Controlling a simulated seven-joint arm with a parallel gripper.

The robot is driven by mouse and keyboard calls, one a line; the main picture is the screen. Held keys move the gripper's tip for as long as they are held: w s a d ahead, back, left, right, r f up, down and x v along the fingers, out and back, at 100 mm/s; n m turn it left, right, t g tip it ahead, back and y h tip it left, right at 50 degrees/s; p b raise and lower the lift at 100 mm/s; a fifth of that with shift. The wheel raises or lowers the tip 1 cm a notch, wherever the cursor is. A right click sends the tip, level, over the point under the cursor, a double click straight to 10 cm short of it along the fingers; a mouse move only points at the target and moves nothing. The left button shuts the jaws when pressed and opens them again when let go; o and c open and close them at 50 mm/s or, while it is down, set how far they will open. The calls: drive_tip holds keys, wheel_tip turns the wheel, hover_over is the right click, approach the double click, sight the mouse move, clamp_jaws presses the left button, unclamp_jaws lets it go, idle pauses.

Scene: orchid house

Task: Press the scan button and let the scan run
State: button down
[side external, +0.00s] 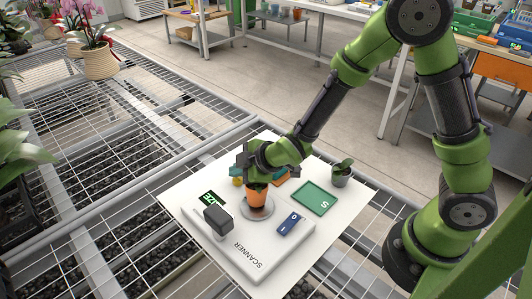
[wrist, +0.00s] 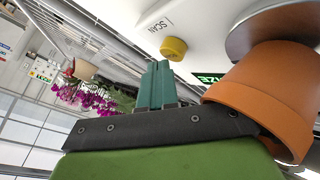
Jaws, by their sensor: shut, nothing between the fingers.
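The white scanner (side external: 240,256) lies on a white board. Its yellow button (wrist: 174,48), beside the word SCAN, is close to the shut, empty teal fingertips of my gripper (wrist: 156,66) in the wrist view; I cannot tell whether they touch. In the side view the button (side external: 237,181) shows just below the fingers. An orange pot (side external: 257,196) stands on the round metal plate (side external: 258,213), also at right in the wrist view (wrist: 262,95); my gripper hides its top in the side view. The display (wrist: 209,78) has lit green characters, hard to read.
A black block (side external: 217,220) stands on the scanner near the display. A blue tag (side external: 289,225), a green square marked S (side external: 315,199), an orange patch (side external: 281,177) and a grey pot with a small plant (side external: 341,175) are to the right. Wire mesh benching surrounds the board.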

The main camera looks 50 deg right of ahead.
drive_tip(key=shift+s+a+f, duration=0.2)
drive_tip(key=shift+s+f, duration=0.3)
drive_tip(key=shift+f, duration=0.3)
drive_tip(key=shift+s+r, duration=0.1)
drive_tip(key=shift+s+d+r, duration=0.25)
drive_tip(key=shift+s+r, duration=0.1)
drive_tip(key=shift+r, duration=0.1)
drive_tip(key=shift+d+r, duration=0.1)
drive_tip(key=shift+w+r, duration=0.1)
drive_tip(key=shift+r, duration=0.2)
drive_tip(key=shift+w+r, duration=0.1)
drive_tip(key=shift+r, duration=2.25)
